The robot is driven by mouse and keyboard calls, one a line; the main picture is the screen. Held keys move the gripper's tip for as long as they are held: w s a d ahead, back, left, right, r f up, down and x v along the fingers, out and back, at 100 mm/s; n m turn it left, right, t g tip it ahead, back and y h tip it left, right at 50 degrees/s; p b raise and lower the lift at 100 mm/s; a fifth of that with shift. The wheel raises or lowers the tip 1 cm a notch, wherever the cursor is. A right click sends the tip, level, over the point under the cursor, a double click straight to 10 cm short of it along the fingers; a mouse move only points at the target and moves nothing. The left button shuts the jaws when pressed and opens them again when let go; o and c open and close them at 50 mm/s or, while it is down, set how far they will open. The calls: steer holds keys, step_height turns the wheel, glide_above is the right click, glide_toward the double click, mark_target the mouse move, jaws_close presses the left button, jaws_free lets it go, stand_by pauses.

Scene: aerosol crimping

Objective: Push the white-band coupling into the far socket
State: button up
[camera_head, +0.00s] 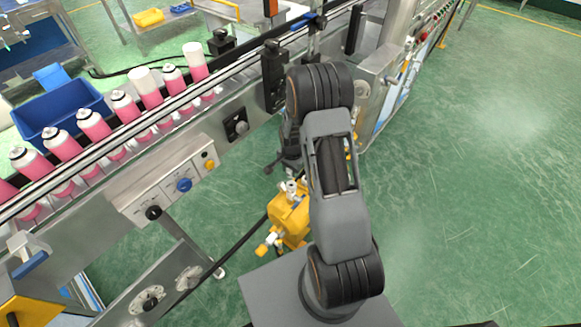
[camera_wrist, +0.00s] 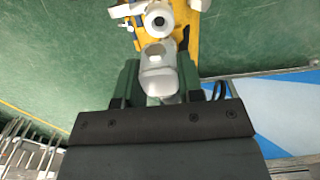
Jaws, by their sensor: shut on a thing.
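My gripper (camera_wrist: 160,88) has its two dark green fingers on either side of a pale grey-white coupling (camera_wrist: 157,74), shut on it in the wrist view. I cannot make out a separate white band on it. Just beyond its far end is a round white socket (camera_wrist: 158,20) with a dark hole, on a yellow body (camera_wrist: 182,42). A gap seems to lie between coupling and socket; its depth is unclear. The yellow body (camera_head: 290,216) with white fittings (camera_head: 291,189) shows beside my arm in the head view. My gripper is hidden there behind my arm.
A conveyor (camera_head: 100,165) with pink cans (camera_head: 95,125) and a control box (camera_head: 170,185) stand at the left. A dark hose (camera_head: 225,257) runs near the yellow body. Green floor at the right is free.

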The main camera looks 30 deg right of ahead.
steer(key=shift+f+b, duration=1.8)
steer(key=shift+f, duration=0.8)
steer(key=shift+f+b, duration=0.65)
steer(key=shift+b, duration=0.2)
stand_by(1.5)
steer(key=o, duration=1.1)
step_height(320, 180, up, 14)
steer(key=shift+f+p, duration=0.1)
steer(key=shift+p, duration=1)
